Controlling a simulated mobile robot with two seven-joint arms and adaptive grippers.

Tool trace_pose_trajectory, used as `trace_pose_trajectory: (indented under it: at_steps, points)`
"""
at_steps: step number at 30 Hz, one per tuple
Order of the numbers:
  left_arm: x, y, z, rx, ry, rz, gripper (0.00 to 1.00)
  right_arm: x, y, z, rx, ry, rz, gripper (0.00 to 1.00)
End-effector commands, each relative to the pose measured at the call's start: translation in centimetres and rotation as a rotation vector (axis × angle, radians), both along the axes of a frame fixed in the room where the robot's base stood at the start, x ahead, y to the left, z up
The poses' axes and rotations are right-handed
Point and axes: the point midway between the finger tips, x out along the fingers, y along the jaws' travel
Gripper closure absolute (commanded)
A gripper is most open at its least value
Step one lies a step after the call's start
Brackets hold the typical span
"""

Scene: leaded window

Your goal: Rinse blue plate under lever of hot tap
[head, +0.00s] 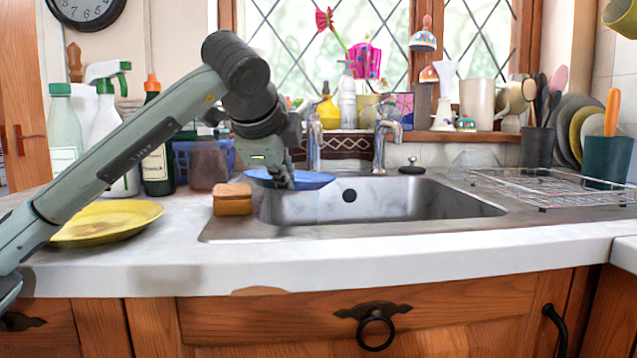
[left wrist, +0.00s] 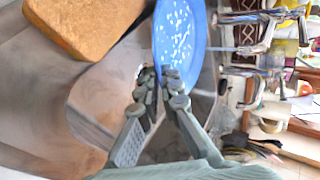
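The blue plate (head: 312,181) is over the left end of the sink, below and beside the left tap (head: 314,145). My left gripper (head: 284,183) reaches down to its near edge. In the left wrist view the fingers (left wrist: 160,82) pinch the edge of the blue plate (left wrist: 182,32), which has white specks on its face. A thin pale streak (left wrist: 224,49) runs between a tap and the plate; it may be water. A second tap (head: 386,140) stands to the right. Hot or cold markings and lever positions are too small to tell. My right gripper is not in view.
A sponge (head: 233,200) lies at the sink's (head: 430,222) left edge. A yellow plate (head: 105,222) and bottles (head: 158,150) stand left on the counter. A wire rack (head: 555,186) is at right. The sink's middle and right are free.

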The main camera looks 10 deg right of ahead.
Motion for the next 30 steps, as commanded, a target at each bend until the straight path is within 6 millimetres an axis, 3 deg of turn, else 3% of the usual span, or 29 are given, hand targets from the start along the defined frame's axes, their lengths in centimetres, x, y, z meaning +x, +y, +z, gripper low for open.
trace_pose_trajectory:
  at_steps: [13,30]
  points:
    - [-2.2,2.5,2.8,-0.001,-0.005,0.000,1.00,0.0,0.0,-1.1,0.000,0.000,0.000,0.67]
    - [-2.3,2.8,3.0,-0.001,-0.003,0.000,1.00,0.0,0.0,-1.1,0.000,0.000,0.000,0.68]
